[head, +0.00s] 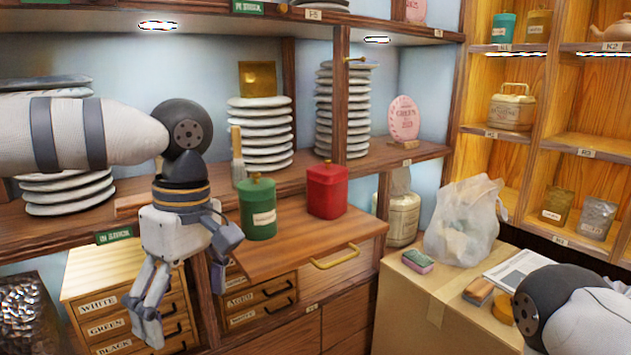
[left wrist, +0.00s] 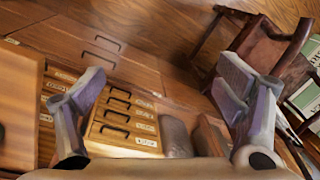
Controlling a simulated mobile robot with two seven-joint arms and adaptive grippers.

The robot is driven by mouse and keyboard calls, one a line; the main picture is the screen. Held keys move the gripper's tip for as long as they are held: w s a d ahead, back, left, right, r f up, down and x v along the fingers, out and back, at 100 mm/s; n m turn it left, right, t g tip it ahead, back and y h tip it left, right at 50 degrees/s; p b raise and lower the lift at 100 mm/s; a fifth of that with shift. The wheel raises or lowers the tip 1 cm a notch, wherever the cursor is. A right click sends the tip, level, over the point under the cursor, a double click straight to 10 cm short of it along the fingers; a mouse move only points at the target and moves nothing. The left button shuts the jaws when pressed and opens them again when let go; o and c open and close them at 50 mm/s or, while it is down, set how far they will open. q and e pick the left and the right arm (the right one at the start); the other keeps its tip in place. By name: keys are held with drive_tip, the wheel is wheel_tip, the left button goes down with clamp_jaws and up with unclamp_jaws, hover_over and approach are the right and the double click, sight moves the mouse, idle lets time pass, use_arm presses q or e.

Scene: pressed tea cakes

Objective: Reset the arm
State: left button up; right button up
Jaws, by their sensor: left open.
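My left arm comes in from the left, across the front of the shelf, with its wrist bent downward. My left gripper (head: 188,285) hangs in front of the small labelled drawer cabinet (head: 100,270), with nothing between its fingers. In the left wrist view, the fingers of my left gripper (left wrist: 162,90) are spread wide, and the cabinet's labelled drawers (left wrist: 125,122) lie beyond them. Of my right arm, only a grey and black part shows at the lower right of the head view. My right gripper is out of view.
A green tin (head: 257,208) and a red tin (head: 327,190) stand on the wooden board (head: 300,240) right of the gripper. Stacked tea cakes (head: 260,135) fill the shelf behind. A cardboard box (head: 415,290) bears a plastic bag (head: 465,225) and a sponge (head: 418,261).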

use_arm(q)
drive_tip(key=a+f+m+t+y, duration=0.2)
drive_tip(key=a+f+t, duration=0.1)
drive_tip(key=f, duration=0.9)
drive_tip(key=a+f+m+t+y, duration=0.2)
drive_tip(key=f+m, duration=0.1)
drive_tip(key=f, duration=0.9)
drive_tip(key=s+f+m+g+h, duration=0.1)
drive_tip(key=s+f+m+h, duration=0.3)
drive_tip(key=s, duration=0.6)
drive_tip(key=s+f+m+g, duration=0.2)
drive_tip(key=s+f, duration=0.5)
drive_tip(key=s, duration=0.3)
drive_tip(key=s+r+m+g+h, duration=0.1)
drive_tip(key=s+g, duration=0.2)
drive_tip(key=s, duration=0.9)
drive_tip(key=shift+a, duration=0.45)
